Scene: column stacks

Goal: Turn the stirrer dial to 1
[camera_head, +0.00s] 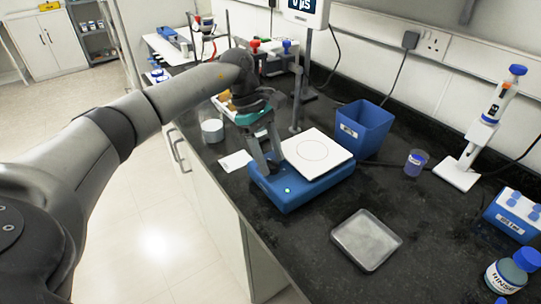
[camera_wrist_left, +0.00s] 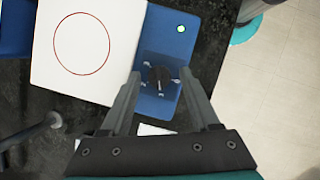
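The stirrer has a blue body (camera_head: 297,196) and a white square top plate (camera_head: 316,154) with a circle on it. In the left wrist view its black dial (camera_wrist_left: 159,80) sits on a darker blue panel with small pale marks around it. The dial's exact setting is too small to read. My left gripper (camera_head: 268,168) points down at the stirrer's near-left end. In the left wrist view my left gripper (camera_wrist_left: 160,72) is open, one finger on each side of the dial, with gaps visible. In the head view the dial is hidden by the fingers. My right gripper is not in view.
A retort stand rod (camera_head: 301,85) rises behind the stirrer. A blue bin (camera_head: 365,128) stands behind it to the right. A metal tray (camera_head: 366,240) lies in front on the right, with a small purple-labelled jar (camera_head: 416,162) beyond. The bench's front edge is close on the left.

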